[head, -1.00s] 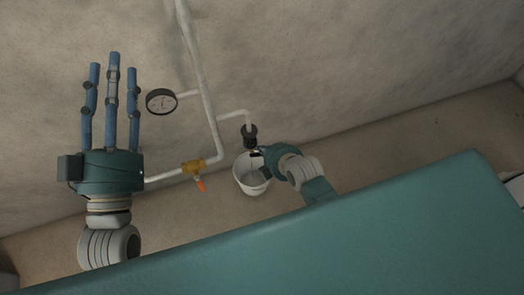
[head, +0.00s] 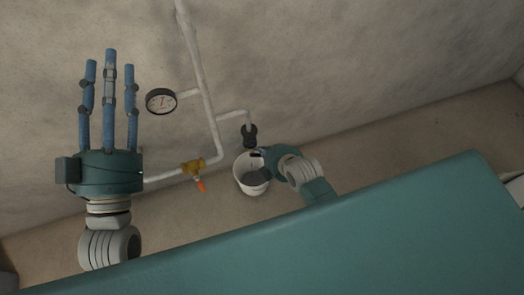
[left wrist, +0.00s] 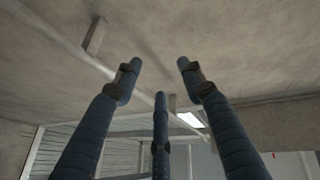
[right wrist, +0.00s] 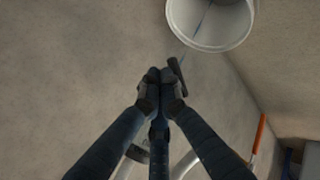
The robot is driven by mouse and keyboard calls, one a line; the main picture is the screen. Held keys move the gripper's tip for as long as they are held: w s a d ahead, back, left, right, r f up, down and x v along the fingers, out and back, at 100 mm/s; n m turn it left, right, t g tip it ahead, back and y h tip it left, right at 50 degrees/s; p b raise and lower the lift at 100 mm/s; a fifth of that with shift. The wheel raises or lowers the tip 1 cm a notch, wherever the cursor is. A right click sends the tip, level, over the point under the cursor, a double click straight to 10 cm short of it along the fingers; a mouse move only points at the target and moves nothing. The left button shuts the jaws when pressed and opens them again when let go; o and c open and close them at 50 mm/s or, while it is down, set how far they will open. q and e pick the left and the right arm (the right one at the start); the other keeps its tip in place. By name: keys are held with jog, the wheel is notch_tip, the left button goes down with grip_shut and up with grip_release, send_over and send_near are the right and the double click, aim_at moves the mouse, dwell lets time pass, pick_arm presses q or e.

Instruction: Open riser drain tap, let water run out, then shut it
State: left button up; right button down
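The drain branch ends in a black fitting (head: 249,133) above a white bucket (head: 252,172) on the floor. My right gripper (head: 260,153) is just beside and below this fitting. In the right wrist view its fingers (right wrist: 160,78) are drawn together against a black bar-like tap part (right wrist: 178,76); I cannot tell whether they pinch it. A thin blue streak, like running water, crosses the opening of the bucket (right wrist: 222,44). A darker patch shows inside the bucket in the head view. My left gripper (head: 110,60) is open and empty, fingers pointing up, left of the pipes.
A white riser pipe (head: 203,95) runs down the wall with a round gauge (head: 161,101). A brass valve (head: 193,167) with an orange handle (head: 201,185) sits on the lower pipe, left of the bucket. The wall right of the fitting is clear.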

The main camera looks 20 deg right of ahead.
pick_arm(q)
jog(key=shift+s+a+r+t+h+b, duration=0.1)
jog(key=shift+s+r+t, duration=0.25)
jog(key=shift+r, duration=0.25)
jog(key=shift+s+d+r+t+h+b, duration=0.15)
jog(key=shift+s+r+t, duration=0.2)
jog(key=shift+r, duration=0.2)
jog(key=shift+s+a+r+t+h+b, duration=0.15)
jog(key=shift+s+r+t, duration=0.2)
jog(key=shift+r, duration=0.25)
pick_arm(e)
jog(key=shift+f, duration=0.85)
dwell(0.7)
pick_arm(q)
jog(key=shift+w+f, duration=0.1)
